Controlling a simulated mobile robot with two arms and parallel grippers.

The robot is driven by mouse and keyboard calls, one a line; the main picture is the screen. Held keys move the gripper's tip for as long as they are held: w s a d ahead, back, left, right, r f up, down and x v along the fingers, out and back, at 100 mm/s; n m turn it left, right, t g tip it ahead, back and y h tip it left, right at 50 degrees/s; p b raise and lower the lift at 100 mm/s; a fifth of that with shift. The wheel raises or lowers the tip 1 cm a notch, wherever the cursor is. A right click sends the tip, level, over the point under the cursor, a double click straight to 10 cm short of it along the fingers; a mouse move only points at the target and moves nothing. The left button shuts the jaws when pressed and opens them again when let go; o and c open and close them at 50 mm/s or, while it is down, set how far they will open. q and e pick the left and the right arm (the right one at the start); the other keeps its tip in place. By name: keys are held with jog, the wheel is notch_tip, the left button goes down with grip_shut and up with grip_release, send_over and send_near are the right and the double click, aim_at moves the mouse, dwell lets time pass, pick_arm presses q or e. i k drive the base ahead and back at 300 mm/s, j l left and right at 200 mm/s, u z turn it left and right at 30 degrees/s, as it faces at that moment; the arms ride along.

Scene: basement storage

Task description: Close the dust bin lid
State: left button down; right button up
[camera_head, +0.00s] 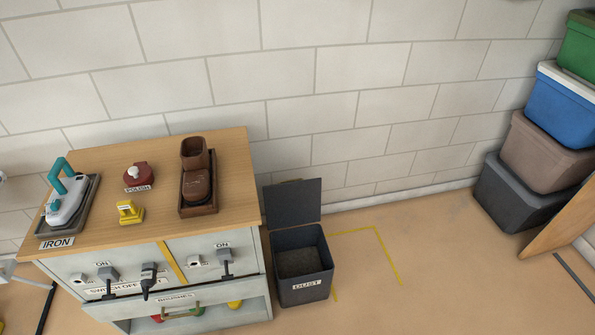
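The dust bin (304,286) is a dark grey square bin labelled DUST. It stands on the floor just right of the cabinet. Its lid (293,203) is open and stands upright at the back edge of the bin, near the wall. The inside shows a grey, rough-looking content or bottom; I cannot tell which. Neither of my grippers is in view.
The cabinet (209,255) has a wooden top (110,165) holding an iron (66,205), a brown boot (196,172) in a tray, a red polish tin (138,174) and a yellow item (130,212). Yellow tape (389,256) marks clear floor right of the bin. Stacked crates (515,195) stand far right.

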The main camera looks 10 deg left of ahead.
aim_at(290, 203)
jog(key=i+l+u, duration=0.15)
jog(key=l, duration=0.2)
jog(key=i+l+u, duration=0.3)
jog(key=l, duration=0.4)
jog(key=i+l+u, duration=0.1)
jog(key=i+l, duration=0.15)
jog(key=l, duration=0.15)
jog(key=i+l+u, duration=0.15)
jog(key=l, duration=0.25)
jog(key=i+l+u, duration=0.15)
jog(key=l, duration=0.25)
jog(key=k, duration=0.05)
